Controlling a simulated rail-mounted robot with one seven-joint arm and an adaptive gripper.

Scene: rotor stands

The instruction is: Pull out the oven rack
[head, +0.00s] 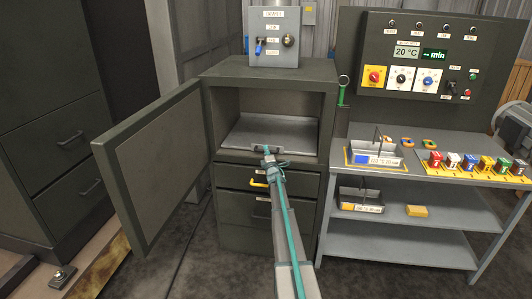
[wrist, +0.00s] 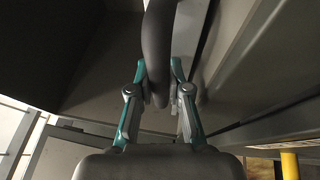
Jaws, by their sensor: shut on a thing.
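The dark oven (head: 225,125) has its door (head: 150,165) swung wide open to the left. The grey oven rack (head: 275,130) lies flat inside the cavity, its front edge near the opening. My gripper (head: 267,154) is at the front middle of the rack, shut on its dark handle. In the wrist view the handle (wrist: 158,50) is a thick dark bar running up between the two fingers of my gripper (wrist: 159,85). My gripper partly hides the handle in the head view.
A control box (head: 272,35) stands on top. To the right is a bench (head: 400,185) with trays (head: 375,154) and coloured blocks (head: 470,163). The floor before the oven is open.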

